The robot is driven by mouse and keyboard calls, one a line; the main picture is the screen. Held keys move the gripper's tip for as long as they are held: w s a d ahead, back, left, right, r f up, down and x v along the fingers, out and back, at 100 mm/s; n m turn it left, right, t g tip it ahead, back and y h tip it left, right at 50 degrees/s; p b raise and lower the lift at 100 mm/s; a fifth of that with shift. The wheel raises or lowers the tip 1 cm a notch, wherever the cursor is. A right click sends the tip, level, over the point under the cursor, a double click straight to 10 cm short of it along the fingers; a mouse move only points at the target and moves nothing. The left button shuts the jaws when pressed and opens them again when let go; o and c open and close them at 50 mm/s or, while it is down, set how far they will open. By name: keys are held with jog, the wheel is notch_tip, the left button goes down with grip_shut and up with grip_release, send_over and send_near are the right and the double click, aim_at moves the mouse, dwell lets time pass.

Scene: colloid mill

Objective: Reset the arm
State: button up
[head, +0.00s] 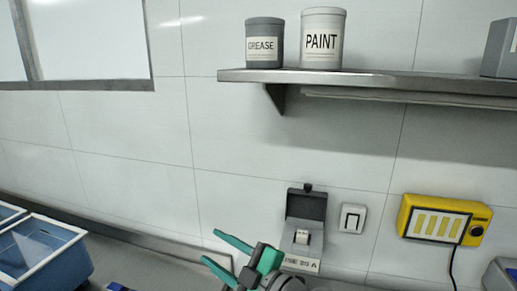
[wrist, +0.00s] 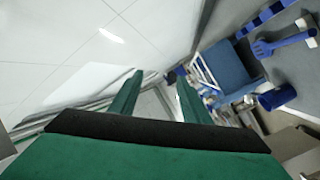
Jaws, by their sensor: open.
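My gripper (head: 226,256) has green fingers and shows at the bottom middle of the head view. Its two fingers are spread apart with nothing between them. In the wrist view the gripper (wrist: 158,95) also shows two separate green fingers with an empty gap. It is in front of the tiled wall, left of a small grey box with its lid up (head: 306,215). The rest of my arm is mostly cut off by the lower edge of the head view.
A steel shelf (head: 400,84) on the wall holds a grey GREASE can (head: 264,43) and a white PAINT can (head: 322,38). A white switch (head: 352,218) and a yellow device (head: 443,220) are on the wall. Blue bins (head: 45,250) stand lower left. The wrist view shows a blue cup (wrist: 276,96).

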jog(key=s+d+f+m+t+h, duration=0.1)
jog(key=s+f+m+t+h, duration=0.2)
jog(key=f+m, duration=0.4)
jog(key=s+d+f+m+t+h, duration=0.2)
jog(key=s+f+m+h, duration=0.15)
jog(key=f+m, duration=0.4)
jog(key=s+d+f+m+t+h, duration=0.1)
jog(key=s+f+m+t+h, duration=0.1)
jog(key=f+m+h, duration=0.5)
jog(key=s+d+f+g, duration=0.2)
jog(key=s+f, duration=0.8)
jog(key=s, duration=0.3)
jog(key=s+d+n, duration=0.1)
jog(key=s+d, duration=0.2)
jog(key=s, duration=1.3)
jog(key=shift+s+f+n+g, duration=0.3)
jog(key=shift+f+n+g, duration=0.05)
jog(key=shift+g, duration=0.05)
jog(key=c, duration=0.3)
jog(key=shift+w, duration=0.1)
